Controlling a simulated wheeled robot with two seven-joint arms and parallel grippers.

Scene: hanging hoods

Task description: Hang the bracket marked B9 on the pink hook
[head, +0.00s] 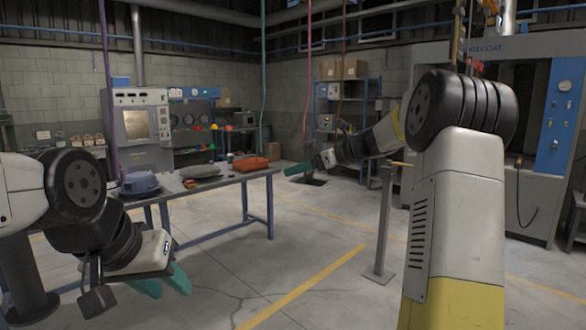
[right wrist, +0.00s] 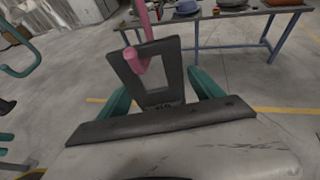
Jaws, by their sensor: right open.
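A dark grey bracket (right wrist: 174,65) with a large opening stands upright in the right wrist view; the small marking on its lower bar is too blurred to read surely. The pink hook (right wrist: 141,64) overlaps its top bar, with its curled end at the opening; the bracket appears to hang on it. My right gripper (right wrist: 163,93) is open, one teal finger on each side of the bracket. In the head view my right gripper (head: 302,168) is near the pink cord (head: 308,90); the bracket is not clear there. My left gripper (head: 164,283) is open and empty, low at the left.
A blue-legged table (head: 228,180) holds a blue item (head: 139,183), a grey item (head: 200,171) and an orange item (head: 250,163). A grey post (head: 384,225) stands right of my right gripper. A teal hook (right wrist: 22,65) hangs at the left.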

